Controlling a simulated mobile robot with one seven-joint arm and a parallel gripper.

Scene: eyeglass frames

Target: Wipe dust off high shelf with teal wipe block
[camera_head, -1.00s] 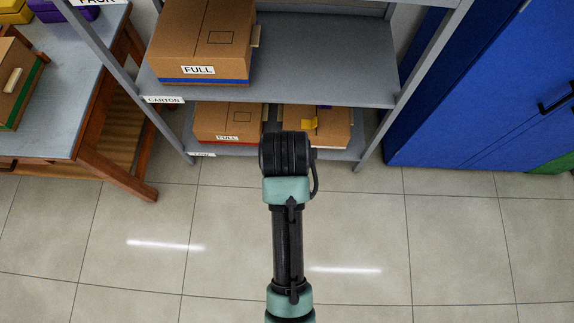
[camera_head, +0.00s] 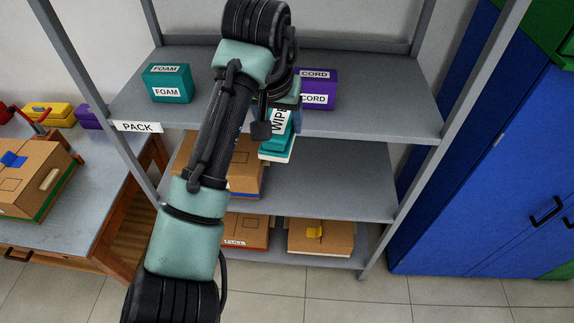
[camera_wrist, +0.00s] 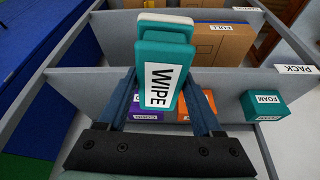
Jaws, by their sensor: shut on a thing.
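The teal wipe block (camera_head: 275,140), labelled WIPE and with a white pad at its lower end, is held in front of the shelf labelled PACK (camera_head: 400,115). My gripper (camera_head: 284,105) is shut on it. In the wrist view the wipe block (camera_wrist: 160,75) sits between the two blue fingers of my gripper (camera_wrist: 168,95). I cannot tell whether the pad touches anything. A teal FOAM box (camera_head: 166,83) stands at the left of this shelf and a purple CORD box (camera_head: 318,90) near its middle. I see no clear dust; my arm hides part of the shelf.
An orange box (camera_wrist: 192,116) shows on the shelf in the wrist view. Cartons (camera_head: 320,238) stand on the lower shelves. Grey posts (camera_head: 425,140) frame the rack. A blue cabinet (camera_head: 490,150) is at right, a workbench (camera_head: 60,220) at left. The shelf's right part looks clear.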

